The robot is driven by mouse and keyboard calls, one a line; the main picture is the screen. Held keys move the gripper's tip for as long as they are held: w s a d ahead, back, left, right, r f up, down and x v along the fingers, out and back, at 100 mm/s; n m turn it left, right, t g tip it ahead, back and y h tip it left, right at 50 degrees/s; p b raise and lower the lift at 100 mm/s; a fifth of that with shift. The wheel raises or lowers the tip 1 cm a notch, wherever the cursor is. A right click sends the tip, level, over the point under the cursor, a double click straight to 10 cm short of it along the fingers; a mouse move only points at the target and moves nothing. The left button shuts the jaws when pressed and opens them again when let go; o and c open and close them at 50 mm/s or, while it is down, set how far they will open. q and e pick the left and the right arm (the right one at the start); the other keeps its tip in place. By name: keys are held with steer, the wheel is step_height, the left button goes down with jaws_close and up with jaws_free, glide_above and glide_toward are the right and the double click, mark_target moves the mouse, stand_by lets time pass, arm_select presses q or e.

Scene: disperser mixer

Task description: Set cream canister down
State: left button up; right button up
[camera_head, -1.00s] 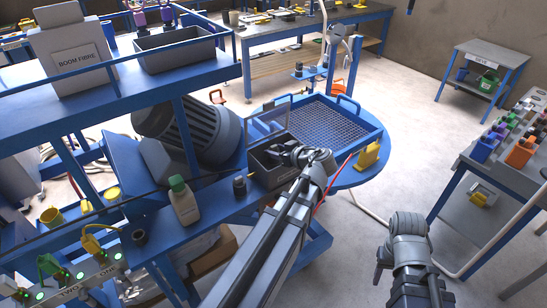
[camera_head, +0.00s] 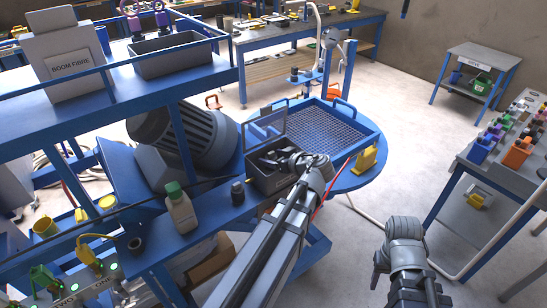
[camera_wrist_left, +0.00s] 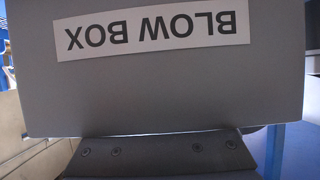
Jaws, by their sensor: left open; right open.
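The cream canister (camera_head: 182,210), a cream bottle with a green cap, stands upright on the blue bench ledge, apart from both grippers. My left gripper (camera_head: 272,159) is open at the top of a dark grey open box (camera_head: 284,190), to the right of the canister. The arm hides part of the box. The left wrist view shows a grey wall labelled BLOW BOX (camera_wrist_left: 150,90), upside down and close; the fingertips cannot be made out there. My right gripper (camera_head: 379,268) is open over the floor at the lower right, with its fingers mostly hidden.
A small dark bottle (camera_head: 237,193) stands between the canister and the box. A dark cup (camera_head: 135,246) is to the canister's left. A round blue table with a mesh tray (camera_head: 371,140) lies behind the box. A bench of coloured bottles (camera_head: 518,178) is at right.

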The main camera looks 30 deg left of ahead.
arm_select(q)
steer(key=shift+r, duration=0.25)
steer(key=p+v, duration=0.5)
steer(key=v, duration=0.7)
steer(key=shift+f, duration=0.15)
steer(key=s+d+f+m+g+h, duration=0.2)
steer(key=s+d+f+m+h, duration=0.3)
steer(key=d+m, duration=0.3)
steer(key=s+d+f+m+g+h, duration=0.3)
steer(key=s+d+f+m+h, duration=0.2)
steer(key=d, duration=0.8)
step_height(320, 180, down, 2)
steer(key=s+m, duration=0.2)
steer(key=m, duration=0.2)
steer(key=shift+s+h, duration=0.3)
steer(key=shift+s, duration=0.05)
steer(key=shift+f, duration=0.1)
